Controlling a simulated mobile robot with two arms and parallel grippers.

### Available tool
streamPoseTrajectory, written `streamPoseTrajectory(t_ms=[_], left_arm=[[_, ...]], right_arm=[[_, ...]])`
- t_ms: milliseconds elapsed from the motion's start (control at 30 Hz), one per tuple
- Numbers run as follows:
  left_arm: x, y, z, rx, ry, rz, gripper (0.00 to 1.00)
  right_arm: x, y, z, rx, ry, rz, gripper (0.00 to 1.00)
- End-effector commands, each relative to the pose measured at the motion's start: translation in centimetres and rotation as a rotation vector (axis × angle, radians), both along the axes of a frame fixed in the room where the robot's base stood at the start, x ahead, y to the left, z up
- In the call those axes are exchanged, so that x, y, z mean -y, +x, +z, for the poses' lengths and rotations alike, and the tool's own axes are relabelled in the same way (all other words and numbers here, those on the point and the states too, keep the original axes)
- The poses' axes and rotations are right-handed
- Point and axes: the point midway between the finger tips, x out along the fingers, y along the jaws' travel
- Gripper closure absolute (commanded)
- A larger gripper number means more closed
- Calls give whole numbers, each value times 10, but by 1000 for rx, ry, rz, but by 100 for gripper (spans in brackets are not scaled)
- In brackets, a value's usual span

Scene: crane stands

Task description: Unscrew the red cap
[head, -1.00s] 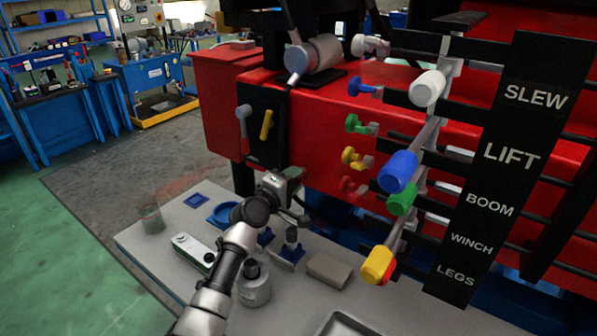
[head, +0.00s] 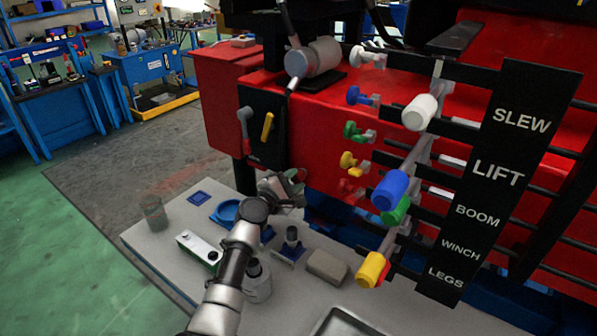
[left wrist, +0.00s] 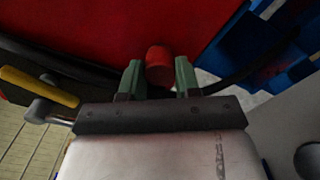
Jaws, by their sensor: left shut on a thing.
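The red cap (left wrist: 159,66) is a short red cylinder at the upper middle of the left wrist view, between the two green fingers of my left gripper (left wrist: 159,79). The gripper is shut on the cap. In the head view, my left gripper (head: 291,183) is low in front of the red crane body, above the grey table. The cap is hard to pick out from the red body behind it there. What lies behind the cap is hidden. My right gripper is in neither view.
Coloured levers, with the blue one (head: 388,191) among them, and black label plates (head: 497,175) stand to the right. The grey table (head: 176,257) holds a blue dish (head: 227,211), a tan block (head: 327,267) and other small items. A yellow handle (head: 267,127) is above left.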

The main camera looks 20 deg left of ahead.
Motion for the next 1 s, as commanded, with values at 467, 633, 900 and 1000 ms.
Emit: streamPoseTrajectory(t_ms=[467, 633, 900, 1000], left_arm=[[3, -2, -6, -106, -255, -7, 100], [4, -2, -3, -135, -333, -7, 100], [4, -3, -4, -250, -647, -6, 100], [4, -3, -6, -261, -679, -6, 100]], right_arm=[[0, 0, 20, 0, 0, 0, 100], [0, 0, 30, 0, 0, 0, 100], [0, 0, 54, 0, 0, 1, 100], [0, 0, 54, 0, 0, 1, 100]])
